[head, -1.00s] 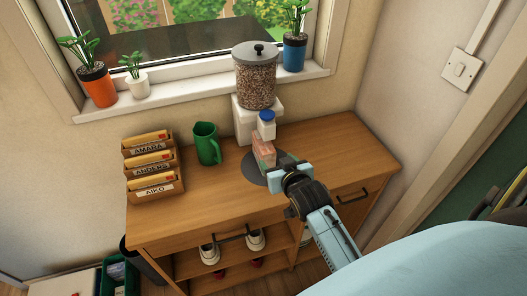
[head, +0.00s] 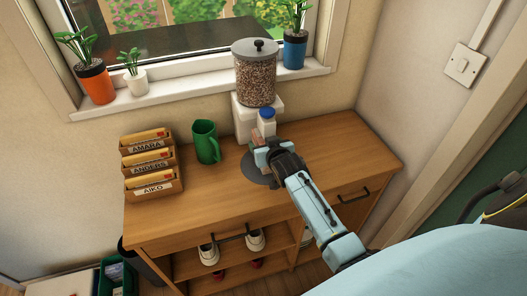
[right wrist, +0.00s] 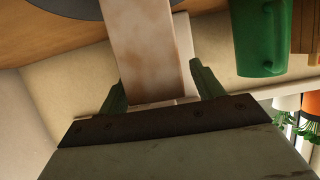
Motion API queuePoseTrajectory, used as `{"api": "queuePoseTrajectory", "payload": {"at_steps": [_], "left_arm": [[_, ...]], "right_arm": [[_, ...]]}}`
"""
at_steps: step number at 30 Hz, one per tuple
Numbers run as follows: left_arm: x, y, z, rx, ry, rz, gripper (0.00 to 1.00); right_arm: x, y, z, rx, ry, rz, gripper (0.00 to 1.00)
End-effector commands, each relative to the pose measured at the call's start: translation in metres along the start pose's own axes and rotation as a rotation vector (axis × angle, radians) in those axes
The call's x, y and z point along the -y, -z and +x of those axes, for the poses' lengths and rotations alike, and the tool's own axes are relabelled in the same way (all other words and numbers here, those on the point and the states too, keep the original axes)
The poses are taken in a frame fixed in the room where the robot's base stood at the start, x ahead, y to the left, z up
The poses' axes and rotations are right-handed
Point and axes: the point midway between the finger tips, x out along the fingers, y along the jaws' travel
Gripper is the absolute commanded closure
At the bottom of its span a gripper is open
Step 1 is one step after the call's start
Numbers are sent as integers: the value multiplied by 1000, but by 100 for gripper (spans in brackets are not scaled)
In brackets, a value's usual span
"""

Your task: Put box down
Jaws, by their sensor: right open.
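The box (right wrist: 145,50) is pale pinkish with worn brown patches. In the right wrist view it runs between the two green fingertips of my right gripper (right wrist: 160,88), which is open around it. A small gap shows at the right finger; contact at the left finger is unclear. The box's far end is at the dark grey round mat (head: 250,170) on the wooden cabinet top. In the head view my right gripper (head: 264,152) covers most of the box, in front of the dispenser. My left gripper is not in view.
A cereal dispenser (head: 255,80) on a white base stands behind, with a small blue-capped bottle (head: 266,122) close to my gripper. A green jug (head: 206,142) and a letter rack (head: 150,165) stand left. The cabinet top (head: 345,150) is clear at right.

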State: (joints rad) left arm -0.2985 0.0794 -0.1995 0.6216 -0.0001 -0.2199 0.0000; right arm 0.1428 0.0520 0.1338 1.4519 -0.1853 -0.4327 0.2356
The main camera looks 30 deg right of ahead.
Motion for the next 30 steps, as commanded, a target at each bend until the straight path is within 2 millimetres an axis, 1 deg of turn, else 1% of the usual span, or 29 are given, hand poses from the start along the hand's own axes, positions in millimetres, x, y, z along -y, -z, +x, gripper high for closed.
{"api": "queuePoseTrajectory", "payload": {"at_steps": [3,9,11,21,24,30], "left_arm": [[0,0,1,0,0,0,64],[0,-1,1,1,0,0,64],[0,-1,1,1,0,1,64],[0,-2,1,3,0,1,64],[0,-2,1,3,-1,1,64],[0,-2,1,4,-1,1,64]], "right_arm": [[0,0,5,-1,0,-1,34],[0,0,5,0,0,0,34],[0,0,5,0,0,0,40],[0,0,5,0,0,0,85],[0,2,5,-3,0,0,96],[0,2,5,-3,0,0,97]]}}
